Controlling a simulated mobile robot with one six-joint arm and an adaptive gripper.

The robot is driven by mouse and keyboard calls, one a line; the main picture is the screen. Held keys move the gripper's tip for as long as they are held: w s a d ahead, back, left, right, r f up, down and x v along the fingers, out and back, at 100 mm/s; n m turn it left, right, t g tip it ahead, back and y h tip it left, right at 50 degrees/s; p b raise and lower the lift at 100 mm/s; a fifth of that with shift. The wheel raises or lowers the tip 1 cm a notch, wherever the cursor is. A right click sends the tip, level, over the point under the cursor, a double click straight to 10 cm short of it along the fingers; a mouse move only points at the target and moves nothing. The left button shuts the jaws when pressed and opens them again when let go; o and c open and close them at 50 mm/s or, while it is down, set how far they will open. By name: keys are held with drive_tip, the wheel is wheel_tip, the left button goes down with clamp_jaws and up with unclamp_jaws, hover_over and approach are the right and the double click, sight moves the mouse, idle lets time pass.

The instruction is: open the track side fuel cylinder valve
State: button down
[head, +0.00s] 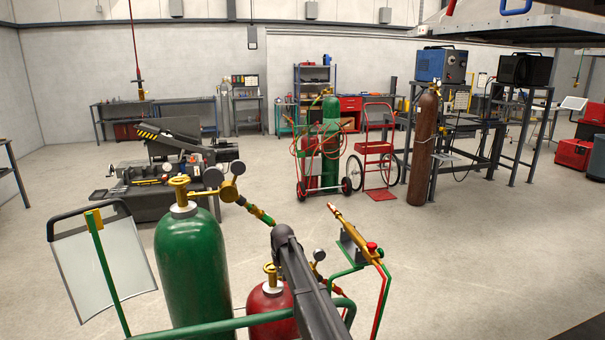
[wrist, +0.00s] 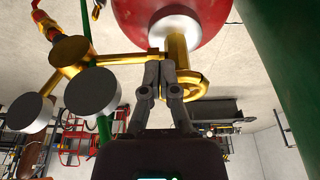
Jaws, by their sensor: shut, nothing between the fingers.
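The near red fuel cylinder (head: 268,312) stands at the bottom middle of the head view, partly hidden by my dark arm. Its gold valve (head: 271,272) shows just left of the arm. In the wrist view the red cylinder (wrist: 128,18) fills the top, with a silver collar and the gold valve (wrist: 178,48) with its round handwheel (wrist: 190,92). My gripper (wrist: 167,68) is shut and empty. Its fingertips lie over the valve body beside the handwheel; whether they touch cannot be told. Which way the valve is turned cannot be told.
Regulator gauges (wrist: 92,92) crowd the wrist view's left. A green cart rail (head: 215,325) crosses in front. Open floor lies beyond.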

drive_tip(key=shift+w+p+v, duration=0.2)
drive_tip(key=shift+p+v, duration=0.75)
drive_tip(key=shift+w+p+v, duration=0.25)
drive_tip(key=shift+p+v, duration=0.65)
drive_tip(key=shift+v, duration=0.05)
drive_tip(key=shift+w+p+v, duration=0.2)
drive_tip(key=shift+p+v, duration=0.75)
drive_tip(key=shift+a+r, duration=0.15)
drive_tip(key=shift+a, duration=0.05)
